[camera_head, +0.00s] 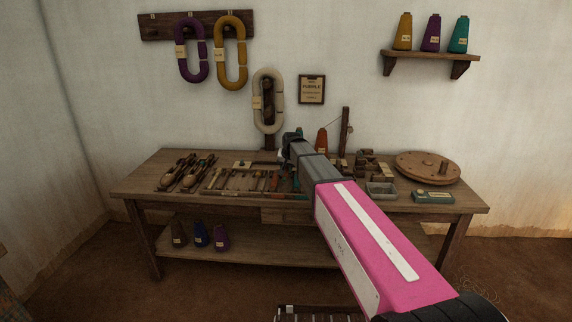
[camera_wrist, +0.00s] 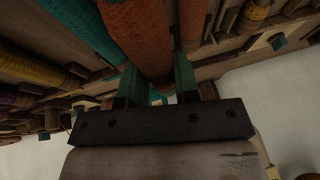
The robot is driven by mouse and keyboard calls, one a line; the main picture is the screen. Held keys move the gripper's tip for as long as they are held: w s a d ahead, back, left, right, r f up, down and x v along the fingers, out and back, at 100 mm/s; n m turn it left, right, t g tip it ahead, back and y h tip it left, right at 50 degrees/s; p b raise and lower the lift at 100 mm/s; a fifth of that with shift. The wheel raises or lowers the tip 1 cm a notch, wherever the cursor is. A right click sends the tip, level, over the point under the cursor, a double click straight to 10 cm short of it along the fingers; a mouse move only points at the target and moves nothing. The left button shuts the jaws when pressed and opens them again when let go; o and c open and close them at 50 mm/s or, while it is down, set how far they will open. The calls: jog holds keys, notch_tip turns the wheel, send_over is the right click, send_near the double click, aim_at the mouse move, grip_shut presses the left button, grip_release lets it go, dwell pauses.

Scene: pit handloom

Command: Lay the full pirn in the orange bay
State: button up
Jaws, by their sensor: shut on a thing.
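My gripper (camera_wrist: 157,78) is shut in the wrist view, its two green fingers on either side of an orange-red wound pirn (camera_wrist: 138,30). The pirn runs up out of the top of that view, so its far end is hidden. In the head view my gripper (camera_head: 291,138) is over the back middle of the workbench, and the pirn cannot be made out there. The orange bay cannot be told apart with certainty. Another orange-red wound piece (camera_wrist: 190,18) shows just right of the held pirn.
Teal (camera_wrist: 85,22) and yellow (camera_wrist: 38,66) wound pieces lie left of my gripper among wooden parts. The workbench (camera_head: 150,180) holds shuttles (camera_head: 187,172), several tools, a grey tray (camera_head: 381,190) and a round wooden disc (camera_head: 427,166). A thin post (camera_head: 345,130) stands close right of my gripper.

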aim_at(287, 182)
jog(key=shift+f, duration=2.3)
jog(key=o, duration=1.2)
jog(key=shift+d, duration=0.15)
jog(key=shift+o, duration=0.4)
jog(key=shift+r, duration=4.05)
